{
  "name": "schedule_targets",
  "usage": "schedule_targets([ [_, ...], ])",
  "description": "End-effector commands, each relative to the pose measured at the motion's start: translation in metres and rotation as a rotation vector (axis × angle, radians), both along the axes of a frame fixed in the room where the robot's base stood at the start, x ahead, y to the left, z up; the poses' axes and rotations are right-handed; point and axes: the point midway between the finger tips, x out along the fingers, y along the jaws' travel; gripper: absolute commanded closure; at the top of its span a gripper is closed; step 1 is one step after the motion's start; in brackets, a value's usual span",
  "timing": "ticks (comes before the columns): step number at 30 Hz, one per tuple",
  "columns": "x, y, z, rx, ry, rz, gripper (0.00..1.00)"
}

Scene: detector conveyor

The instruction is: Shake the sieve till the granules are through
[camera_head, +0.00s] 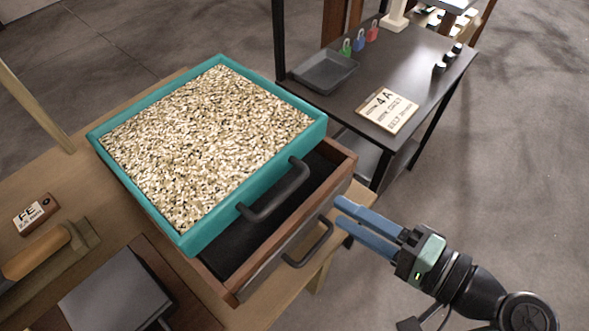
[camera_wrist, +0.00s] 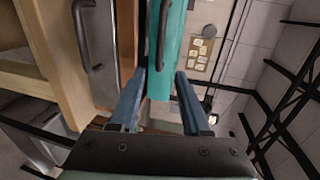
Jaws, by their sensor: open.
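The sieve is a teal square frame (camera_head: 312,128) heaped with pale and dark granules (camera_head: 205,140). It sits over an open-topped wooden box (camera_head: 345,170) with a dark interior. A black bar handle (camera_head: 275,197) is on the sieve's front side. My gripper (camera_head: 338,211) has blue fingers, open and empty, just right of the box front and apart from the sieve handle. In the wrist view the teal frame (camera_wrist: 174,50) and its dark handle (camera_wrist: 162,35) show beyond the open fingers. The sieve's mesh is hidden under the granules.
A lower black handle (camera_head: 312,246) on the box front lies close to my fingers. A brush-like wooden-handled tool (camera_head: 38,252), an "FE" block (camera_head: 36,214) and a grey plate (camera_head: 115,295) lie left. A dark table (camera_head: 420,65) stands behind; floor at right is clear.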

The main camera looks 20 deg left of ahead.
Motion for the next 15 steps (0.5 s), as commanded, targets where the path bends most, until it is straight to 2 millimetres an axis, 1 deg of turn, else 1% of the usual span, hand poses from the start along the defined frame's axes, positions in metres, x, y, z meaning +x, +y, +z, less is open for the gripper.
schedule_targets([
  [1,0.002,0.010,-0.002,0.000,0.001,0.006,0.53],
  [9,0.021,0.063,-0.013,-0.002,0.000,0.006,0.53],
  [15,0.033,0.091,-0.019,-0.003,-0.002,0.003,0.53],
])
